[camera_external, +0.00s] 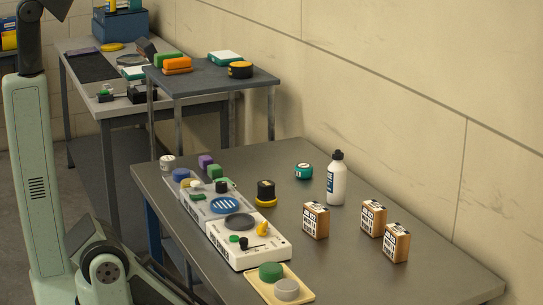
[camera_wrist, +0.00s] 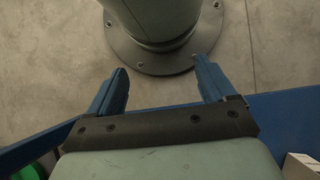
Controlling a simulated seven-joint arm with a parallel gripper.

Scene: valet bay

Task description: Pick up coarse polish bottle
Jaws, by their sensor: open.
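A white bottle (camera_external: 337,183) with a black cap and a dark blue label stands upright on the near grey table, towards the wall. It is the only bottle on this table; its label is too small to read. My gripper (camera_wrist: 162,67) shows only in the wrist view, with its two blue fingers apart and nothing between them. Beyond the fingers are the concrete floor and a round bolted base. The bottle is not visible in the wrist view, and my gripper is out of sight in the external view.
A teal-topped tin (camera_external: 303,172) and a black-and-yellow pot (camera_external: 265,193) stand left. The right part of the near table (camera_external: 440,275) is clear.

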